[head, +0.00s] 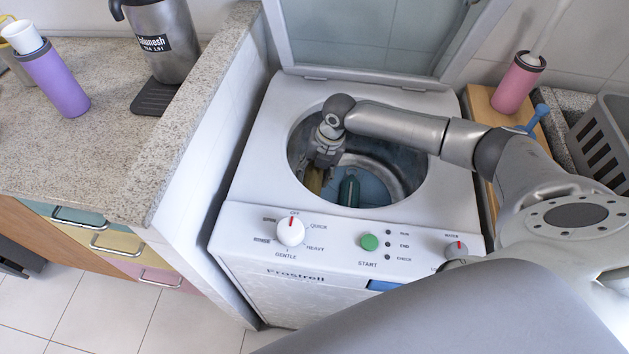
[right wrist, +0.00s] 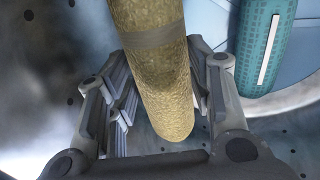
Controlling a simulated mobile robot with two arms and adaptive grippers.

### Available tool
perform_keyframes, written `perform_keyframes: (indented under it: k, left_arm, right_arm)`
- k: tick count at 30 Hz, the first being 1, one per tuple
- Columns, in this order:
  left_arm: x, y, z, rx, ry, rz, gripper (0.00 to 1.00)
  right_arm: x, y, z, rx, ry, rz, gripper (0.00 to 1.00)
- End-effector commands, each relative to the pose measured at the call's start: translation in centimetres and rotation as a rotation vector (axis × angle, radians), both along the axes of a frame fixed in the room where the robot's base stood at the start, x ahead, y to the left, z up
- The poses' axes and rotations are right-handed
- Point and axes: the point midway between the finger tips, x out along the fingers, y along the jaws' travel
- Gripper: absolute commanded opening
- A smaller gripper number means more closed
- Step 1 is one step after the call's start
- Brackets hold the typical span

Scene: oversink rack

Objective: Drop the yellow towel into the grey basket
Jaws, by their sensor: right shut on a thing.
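The yellow towel (right wrist: 160,75) is a rolled, mustard-coloured bundle with a darker band. In the right wrist view it lies between the fingers of my right gripper (right wrist: 165,60), which is shut on it. In the head view this gripper (head: 324,158) reaches down into the open washer drum, and only a small part of the towel (head: 314,180) shows below it. The grey basket (head: 608,135) has slotted sides and stands at the right edge of the head view, partly cut off. My left gripper is not in view.
A teal rolled towel (head: 349,191) is in the drum, beside the yellow one. The washer (head: 250,170) has its lid (head: 370,45) raised behind the opening. A pink bottle (head: 517,85) and a blue-handled item (head: 537,117) stand between washer and basket.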

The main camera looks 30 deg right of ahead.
Motion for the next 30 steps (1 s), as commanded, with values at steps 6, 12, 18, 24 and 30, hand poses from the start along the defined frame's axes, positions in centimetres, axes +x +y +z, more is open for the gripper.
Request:
perform_keyframes:
  k: [6,12,18,24,30]
  left_arm:
    - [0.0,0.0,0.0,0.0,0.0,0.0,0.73]
    - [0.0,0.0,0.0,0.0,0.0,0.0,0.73]
    - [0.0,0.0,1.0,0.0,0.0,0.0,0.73]
    - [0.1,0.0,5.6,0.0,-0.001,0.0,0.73]
    - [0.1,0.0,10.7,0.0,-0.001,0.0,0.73]
  right_arm:
    - [0.0,0.0,1.8,0.001,-0.001,0.0,0.24]
    - [0.0,0.0,1.9,0.0,0.0,-0.001,0.24]
    - [0.0,0.0,2.9,0.001,0.0,-0.001,0.24]
    - [0.0,0.0,7.4,0.0,-0.001,0.0,0.24]
    - [0.0,0.0,12.5,0.001,-0.001,0.0,0.24]
